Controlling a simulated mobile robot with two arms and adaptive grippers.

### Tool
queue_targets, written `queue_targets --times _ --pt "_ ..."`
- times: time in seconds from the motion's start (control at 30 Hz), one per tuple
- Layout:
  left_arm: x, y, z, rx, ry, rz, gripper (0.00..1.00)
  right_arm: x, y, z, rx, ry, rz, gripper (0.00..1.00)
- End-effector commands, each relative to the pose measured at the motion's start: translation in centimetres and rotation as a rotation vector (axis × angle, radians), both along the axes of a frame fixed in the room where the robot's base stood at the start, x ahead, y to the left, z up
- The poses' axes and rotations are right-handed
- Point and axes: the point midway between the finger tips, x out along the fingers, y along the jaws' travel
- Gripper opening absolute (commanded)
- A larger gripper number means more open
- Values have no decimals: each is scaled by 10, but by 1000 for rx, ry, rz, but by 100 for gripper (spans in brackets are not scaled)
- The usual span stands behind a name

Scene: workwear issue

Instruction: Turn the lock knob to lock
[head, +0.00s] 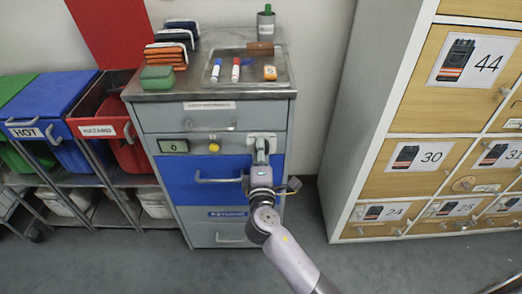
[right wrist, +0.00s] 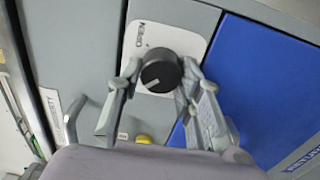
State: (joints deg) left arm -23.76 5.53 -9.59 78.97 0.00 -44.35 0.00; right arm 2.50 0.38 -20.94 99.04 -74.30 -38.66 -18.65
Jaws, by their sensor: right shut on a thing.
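The lock knob (right wrist: 158,72) is round and black with a pale pointer mark, on a white plate (right wrist: 140,38) that carries the word OPEN. In the right wrist view the fingers of my right gripper (right wrist: 160,76) are closed on the knob from both sides. The pointer mark sits at the knob's lower left in that view, away from the word OPEN. In the head view my right gripper (head: 261,150) is at the cabinet's upper right front and hides the knob; the plate (head: 266,137) shows around it. My left gripper is not in view.
The grey cabinet (head: 165,119) has a blue drawer (head: 215,168), a display (head: 173,146) and a yellow button (head: 213,147). A tray (head: 237,86) with markers is on top. Bins (head: 60,100) stand left, numbered lockers (head: 420,156) right. The floor (head: 400,268) in front is clear.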

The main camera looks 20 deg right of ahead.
Motion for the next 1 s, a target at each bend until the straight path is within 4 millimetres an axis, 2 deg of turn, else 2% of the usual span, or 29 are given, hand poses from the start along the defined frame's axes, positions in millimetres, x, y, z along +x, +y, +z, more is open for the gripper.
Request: queue_targets --times 0.4,0.43,0.73,1.0 --pt "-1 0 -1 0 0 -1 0 1 1 2 -10 -2 4 5" --pt "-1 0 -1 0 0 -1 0 1 1 2 -10 -2 4 34" --pt "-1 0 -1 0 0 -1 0 0 1 1 -8 0 2 53" --pt "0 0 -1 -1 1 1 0 0 0 0 -8 1 1 53"
